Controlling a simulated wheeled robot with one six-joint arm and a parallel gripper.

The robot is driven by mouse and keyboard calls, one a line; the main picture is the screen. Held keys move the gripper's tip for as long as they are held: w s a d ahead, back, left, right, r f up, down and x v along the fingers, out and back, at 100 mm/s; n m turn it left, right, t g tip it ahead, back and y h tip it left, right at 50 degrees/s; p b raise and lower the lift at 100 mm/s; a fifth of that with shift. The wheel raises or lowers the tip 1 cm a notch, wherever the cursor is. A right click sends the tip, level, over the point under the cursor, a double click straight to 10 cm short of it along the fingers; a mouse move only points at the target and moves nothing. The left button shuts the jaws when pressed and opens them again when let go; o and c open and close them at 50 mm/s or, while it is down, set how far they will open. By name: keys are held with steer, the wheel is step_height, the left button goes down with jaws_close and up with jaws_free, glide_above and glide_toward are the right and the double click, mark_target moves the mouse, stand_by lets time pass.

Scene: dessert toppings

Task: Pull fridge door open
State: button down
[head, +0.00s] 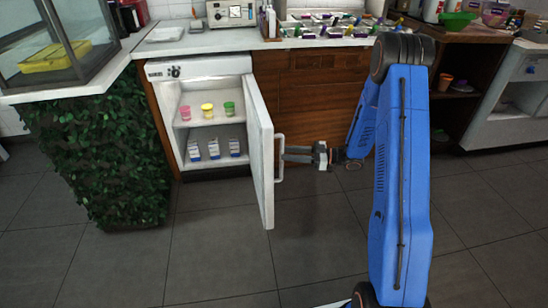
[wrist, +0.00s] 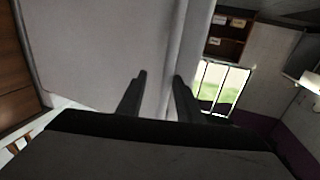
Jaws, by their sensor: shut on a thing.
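The small white fridge (head: 200,68) stands under the counter at the left. Its door (head: 262,150) is swung wide open, sticking out toward me with its hinge on the right side. The door's white handle (head: 280,175) is on the outer face, near the free edge. My gripper (head: 286,154) is shut on the handle from the right. In the wrist view its two dark fingers (wrist: 160,82) straddle the pale handle bar (wrist: 190,45), beside the door's flat face (wrist: 95,45). The exact finger contact is hard to make out.
Inside the fridge are pink, yellow and green cups (head: 207,110) on the upper shelf and several small cartons (head: 214,149) below. A leafy green panel (head: 105,150) stands left of the fridge. Wooden drawers (head: 320,100) lie behind the door. The tiled floor (head: 220,245) in front is clear.

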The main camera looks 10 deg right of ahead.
steer(key=w+d, duration=0.3)
steer(key=d, duration=0.3)
steer(key=shift+d+r, duration=0.15)
steer(key=shift+d, duration=0.2)
steer(key=c, duration=1.7)
jaws_free()
steer(key=shift+a, duration=0.15)
steer(key=shift+s, duration=0.15)
steer(key=v, duration=1.7)
steer(key=shift+s+d, duration=0.1)
steer(key=shift+d, duration=0.1)
